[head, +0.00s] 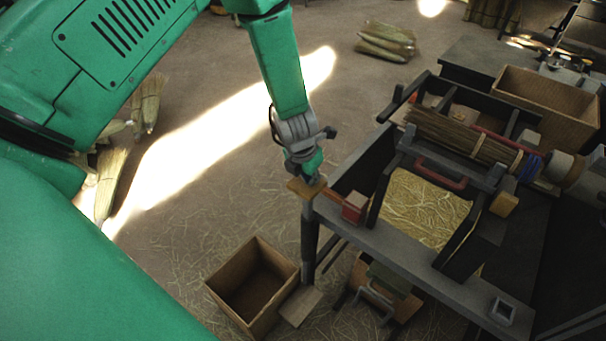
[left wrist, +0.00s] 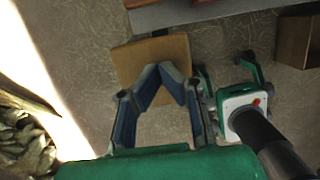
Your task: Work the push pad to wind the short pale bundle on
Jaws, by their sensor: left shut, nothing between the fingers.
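The push pad (head: 298,188) is a flat tan wooden plate at the left end of the grey bench, by the top of a dark post. It also shows in the left wrist view (left wrist: 140,62). My left gripper (head: 309,183) is shut and empty, with its fingertips (left wrist: 172,70) over the pad. I cannot tell whether they touch it. A brown straw bundle (head: 455,135) with pale bands lies across the winding frame, next to a blue winding and a spindle. I cannot tell whether it is the short pale bundle. My right gripper is not in view.
A red block (head: 355,207) sits on the bench (head: 400,245) close to the pad. A tray of loose pale straw (head: 425,208) lies below the frame. An open cardboard box (head: 252,287) stands on the floor below. More bundles (head: 387,41) lie on the floor behind.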

